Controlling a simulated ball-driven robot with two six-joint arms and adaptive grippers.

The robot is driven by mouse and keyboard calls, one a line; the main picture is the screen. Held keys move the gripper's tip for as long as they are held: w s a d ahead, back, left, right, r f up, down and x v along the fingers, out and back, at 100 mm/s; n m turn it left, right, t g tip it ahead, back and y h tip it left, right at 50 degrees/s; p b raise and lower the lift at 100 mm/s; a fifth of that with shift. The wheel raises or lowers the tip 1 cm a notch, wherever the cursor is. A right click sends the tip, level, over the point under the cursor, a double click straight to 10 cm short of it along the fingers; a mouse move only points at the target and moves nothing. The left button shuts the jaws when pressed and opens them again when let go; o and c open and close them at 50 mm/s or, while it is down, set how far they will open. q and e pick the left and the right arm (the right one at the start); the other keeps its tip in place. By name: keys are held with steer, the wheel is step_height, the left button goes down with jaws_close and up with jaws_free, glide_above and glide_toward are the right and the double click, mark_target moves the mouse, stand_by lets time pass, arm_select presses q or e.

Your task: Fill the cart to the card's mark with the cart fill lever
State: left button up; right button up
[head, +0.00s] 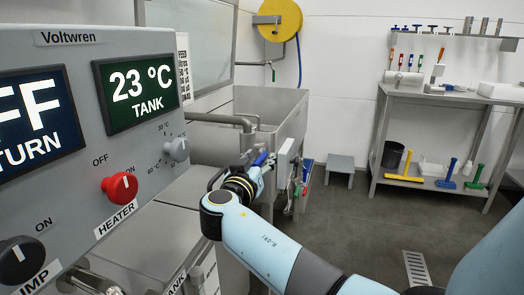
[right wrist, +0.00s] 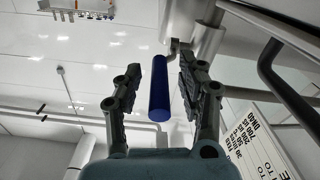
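A blue lever handle (right wrist: 159,95) sits between the two fingers of my right gripper (right wrist: 172,80) in the right wrist view. A printed card (right wrist: 262,140) shows upside down in the right wrist view. My left gripper is not in view.
A control panel (head: 90,165) with a red heater knob (head: 119,188) fills the left and reads 23 °C. A horizontal pipe (head: 215,118) runs near my gripper. A steel workbench (head: 450,98) stands right, a grey stool (head: 340,163) at the back. The floor between is clear.

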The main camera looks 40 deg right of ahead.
jaws_close()
stand_by(0.4)
